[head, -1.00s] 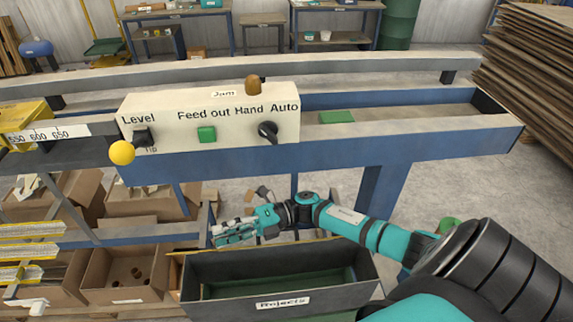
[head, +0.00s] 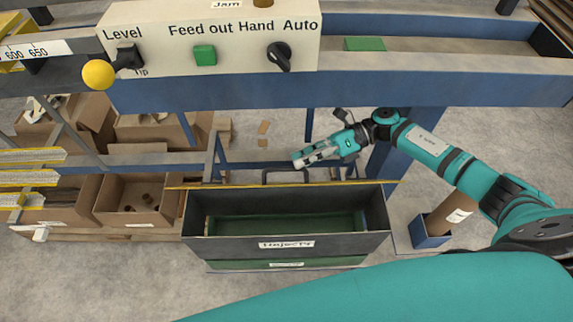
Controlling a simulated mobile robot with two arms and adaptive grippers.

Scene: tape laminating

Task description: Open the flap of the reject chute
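The dark grey reject chute box (head: 225,246), labelled "Rejects", stands below the blue conveyor frame, with a dark green inside. A thin yellow-edged strip (head: 230,187) runs along its back rim, with a dark handle-like bar (head: 285,171) just behind it. I cannot tell for sure which part is the flap or whether it is open. My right gripper (head: 301,160) is behind the back rim in the picture, pointing left, near the bar. Contact is unclear, and its fingers are too small to read. My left gripper is not in view.
A control panel (head: 225,50) with a green button, a black knob and a yellow ball sits above on the conveyor. Cardboard boxes (head: 128,190) stand at left. A small blue bin (head: 430,235) with a roll stands right of the chute.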

